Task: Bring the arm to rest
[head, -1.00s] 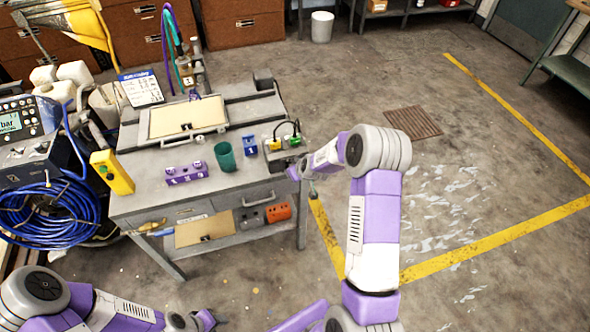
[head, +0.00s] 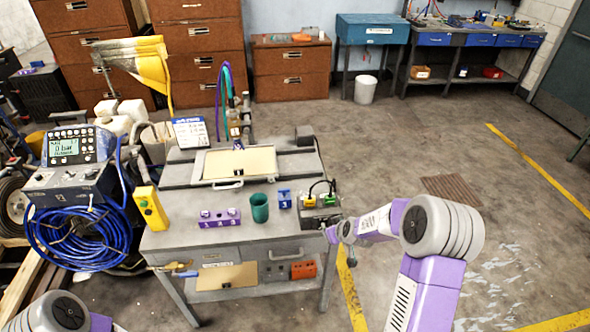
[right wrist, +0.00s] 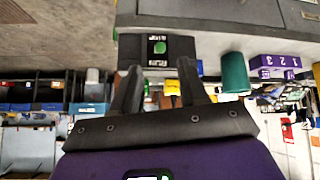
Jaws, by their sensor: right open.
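My right arm reaches in from the right. My right gripper (head: 330,234) is small in the head view, at the right edge of the grey workbench (head: 180,240), beside a dark box with yellow and green fittings (head: 320,214). In the right wrist view, which looks upside down, the two dark fingers (right wrist: 160,88) stand apart with nothing held between them. The dark box (right wrist: 142,48) with a green button lies beyond the fingertips. A joint of my left arm shows at the lower left; my left gripper is out of view.
The bench holds a teal cup (head: 260,208), a purple numbered block (head: 220,219), a blue block (head: 285,198) and a yellow control box (head: 151,208). A blue hose coil (head: 78,238) hangs at left. Open floor (head: 420,150) lies right of the bench.

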